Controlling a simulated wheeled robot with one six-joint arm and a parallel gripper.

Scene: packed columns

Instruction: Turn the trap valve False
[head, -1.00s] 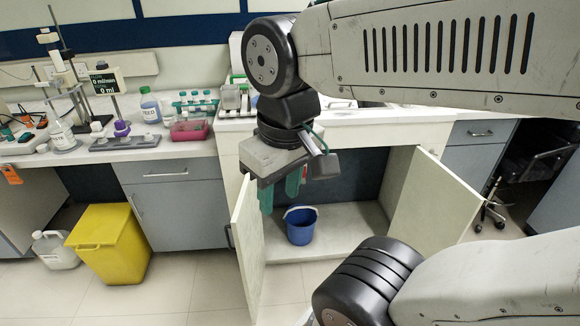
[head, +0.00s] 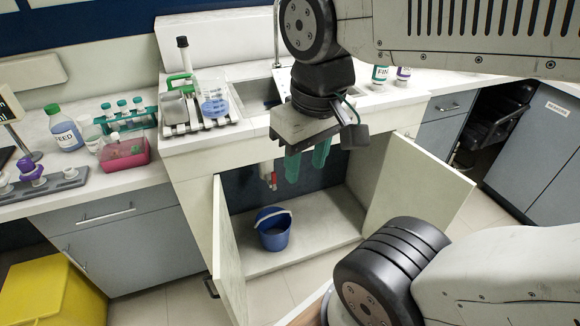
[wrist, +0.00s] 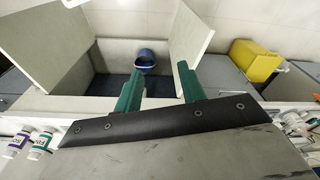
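The trap valve shows as a small red handle (head: 273,181) on a white pipe (head: 266,168) under the sink, inside the open cabinet. My gripper (head: 307,165) hangs in front of the sink, to the right of the valve in the head view. Its two green fingers stand apart with nothing between them; they also show in the wrist view (wrist: 159,84). The valve cannot be made out in the wrist view. My gripper does not appear to touch anything.
Two open cabinet doors (head: 230,260) and (head: 415,190) flank the opening. A blue bucket (head: 274,233) stands on the cabinet floor (head: 325,225). The counter (head: 195,150) overhangs above. A yellow bin (head: 50,295) stands at left.

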